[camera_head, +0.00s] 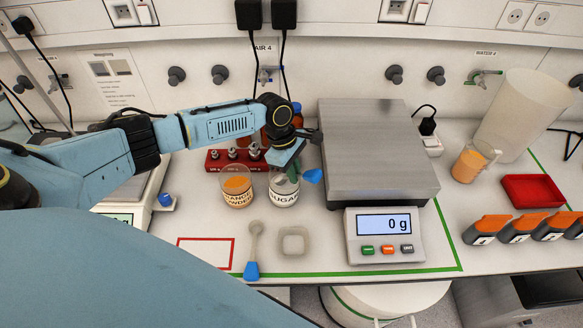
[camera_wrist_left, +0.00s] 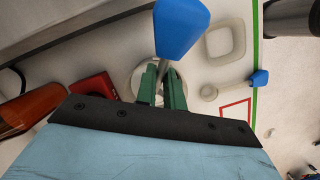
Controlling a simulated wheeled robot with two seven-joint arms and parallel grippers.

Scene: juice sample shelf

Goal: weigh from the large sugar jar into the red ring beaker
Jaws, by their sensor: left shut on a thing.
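The jar labelled SUGAR (camera_head: 284,194) stands left of the scale, and its pale round body shows partly in the wrist view (camera_wrist_left: 139,78). My left gripper (camera_head: 297,168) is over the jar's mouth, shut on a blue-handled scoop (camera_head: 313,176). In the wrist view its green fingers (camera_wrist_left: 162,90) close on the scoop's shaft, below the blue handle (camera_wrist_left: 180,30). The scoop's lower end is hidden, so I cannot tell if it holds sugar. I cannot make out a red ring on any beaker. My right gripper is not in view.
The scale (camera_head: 375,150) has an empty pan and reads 0 g. A jar with orange powder (camera_head: 237,190) is left of the sugar. A second blue-handled scoop (camera_head: 253,250) lies by a square dish (camera_head: 293,240). A beaker of orange powder (camera_head: 469,164) stands right.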

